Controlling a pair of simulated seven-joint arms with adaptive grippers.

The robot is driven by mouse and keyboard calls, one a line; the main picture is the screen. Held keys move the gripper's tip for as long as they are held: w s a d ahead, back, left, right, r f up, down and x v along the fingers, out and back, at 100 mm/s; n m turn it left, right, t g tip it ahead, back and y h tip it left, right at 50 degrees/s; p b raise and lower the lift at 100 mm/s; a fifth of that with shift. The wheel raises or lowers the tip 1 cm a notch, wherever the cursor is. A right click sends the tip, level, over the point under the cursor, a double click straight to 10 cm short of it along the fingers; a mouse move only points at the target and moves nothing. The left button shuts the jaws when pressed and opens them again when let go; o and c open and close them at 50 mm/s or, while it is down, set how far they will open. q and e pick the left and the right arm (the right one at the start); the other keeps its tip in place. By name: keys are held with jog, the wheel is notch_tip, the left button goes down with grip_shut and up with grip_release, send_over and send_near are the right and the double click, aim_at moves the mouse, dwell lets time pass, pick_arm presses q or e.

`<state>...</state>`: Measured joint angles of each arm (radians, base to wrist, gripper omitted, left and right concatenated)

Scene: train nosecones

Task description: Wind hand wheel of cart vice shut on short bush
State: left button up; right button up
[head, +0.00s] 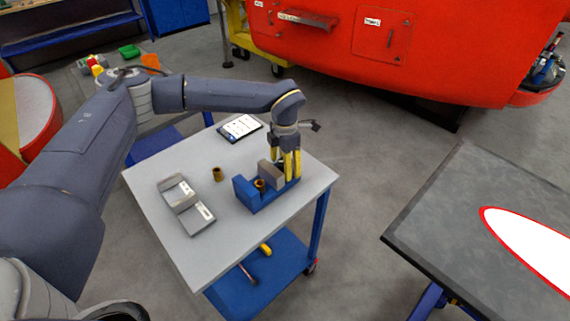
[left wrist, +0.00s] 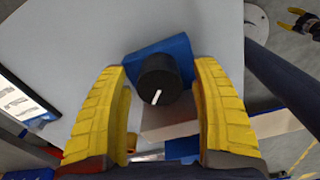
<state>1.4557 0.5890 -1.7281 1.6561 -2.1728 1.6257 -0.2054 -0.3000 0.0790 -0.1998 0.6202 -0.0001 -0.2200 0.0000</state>
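The blue vice (head: 246,192) stands on the grey-topped cart, with a grey jaw block (head: 270,174). A brass bush (head: 260,184) sits upright between its jaws; whether both jaws touch it I cannot tell. My left gripper (head: 287,172) points down at the vice's right end. In the left wrist view its yellow fingers (left wrist: 160,110) are open on either side of the black hand wheel (left wrist: 158,80), with gaps to it. The wheel has a white mark and is hidden in the head view. My right gripper (left wrist: 300,22) shows small at the wrist view's corner, its fingers apart.
Another brass bush (head: 217,174) stands left of the vice. A grey two-part holder (head: 187,204) lies at the cart's left, and a tablet-like board (head: 240,127) at the far edge. The cart top (head: 222,228) is bare in front. A dark table (head: 440,220) stands right.

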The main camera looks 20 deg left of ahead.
pick_arm(q)
notch_tip(320, 180, up, 12)
dwell(0.9)
jog(key=shift+c, duration=0.2)
jog(key=shift+d+r, duration=0.15)
jog(key=shift+c, duration=1)
jog(key=r+n, duration=0.4)
jog(key=shift+w+d+r+n, duration=0.15)
jog(key=shift+w+r+n, duration=0.1)
jog(key=shift+r+n, duration=0.15)
jog(key=shift+c, duration=0.3)
jog(key=f, duration=0.5)
jog(key=f+n, duration=0.1)
jog(key=f, duration=0.5)
jog(key=f+n, duration=0.1)
jog(key=f, duration=0.5)
jog(key=shift+s+a, duration=0.25)
jog(key=shift+o, duration=0.2)
